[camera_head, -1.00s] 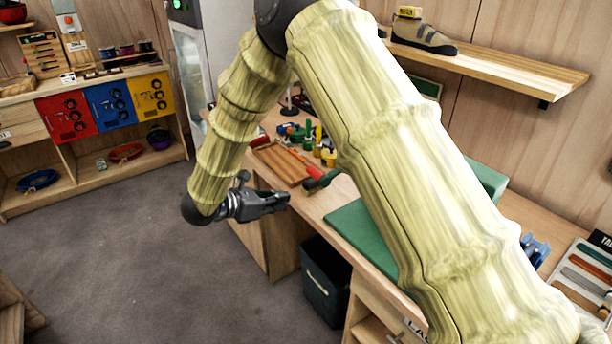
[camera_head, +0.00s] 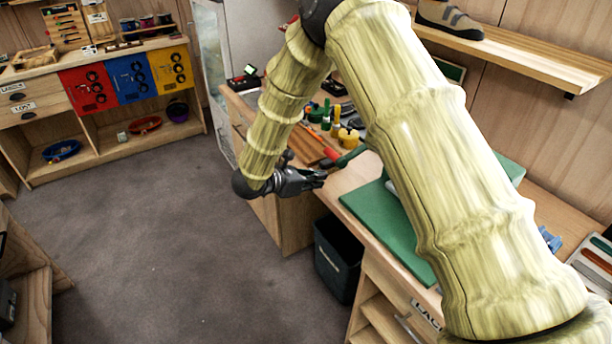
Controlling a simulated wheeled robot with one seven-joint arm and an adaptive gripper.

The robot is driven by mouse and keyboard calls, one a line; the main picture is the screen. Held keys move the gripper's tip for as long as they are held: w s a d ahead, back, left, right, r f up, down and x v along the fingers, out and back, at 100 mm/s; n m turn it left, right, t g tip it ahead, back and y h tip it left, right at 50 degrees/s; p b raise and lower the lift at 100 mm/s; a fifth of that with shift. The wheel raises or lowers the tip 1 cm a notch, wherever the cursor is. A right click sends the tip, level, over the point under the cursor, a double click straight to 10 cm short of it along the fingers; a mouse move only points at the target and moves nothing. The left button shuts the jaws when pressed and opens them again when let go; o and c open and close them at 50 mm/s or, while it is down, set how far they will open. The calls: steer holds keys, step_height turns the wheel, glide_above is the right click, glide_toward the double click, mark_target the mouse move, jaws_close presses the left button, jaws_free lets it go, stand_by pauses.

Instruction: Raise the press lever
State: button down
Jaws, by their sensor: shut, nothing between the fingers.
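My gripper (camera_head: 318,179) is dark grey and shut with nothing in it. It points right, at the front edge of the workbench (camera_head: 348,178). Just beyond its tips, a red-ended handle with a green part (camera_head: 352,156) lies or sticks out over the bench; I cannot tell whether it is the press lever. The gripper appears apart from it. My arm crosses the middle of the view and hides much of the bench, so I cannot make out the press itself.
A green mat (camera_head: 375,222) covers part of the bench. A dark bin (camera_head: 338,262) stands on the floor below. Small tools and a yellow pot (camera_head: 348,137) crowd the bench behind the gripper. A shelf (camera_head: 540,55) juts from the wall. The floor at left is clear.

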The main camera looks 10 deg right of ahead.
steer(key=shift+w+d+f+p, duration=0.1)
steer(key=shift+w+d+p, duration=0.15)
steer(key=shift+d, duration=0.35)
steer(key=shift+w+d+p, duration=0.15)
steer(key=shift+d+p, duration=0.15)
steer(key=shift+d, duration=0.25)
step_height(320, 180, up, 2)
steer(key=shift+p, duration=0.55)
steer(key=shift+r, duration=0.55)
steer(key=shift+w+r, duration=0.1)
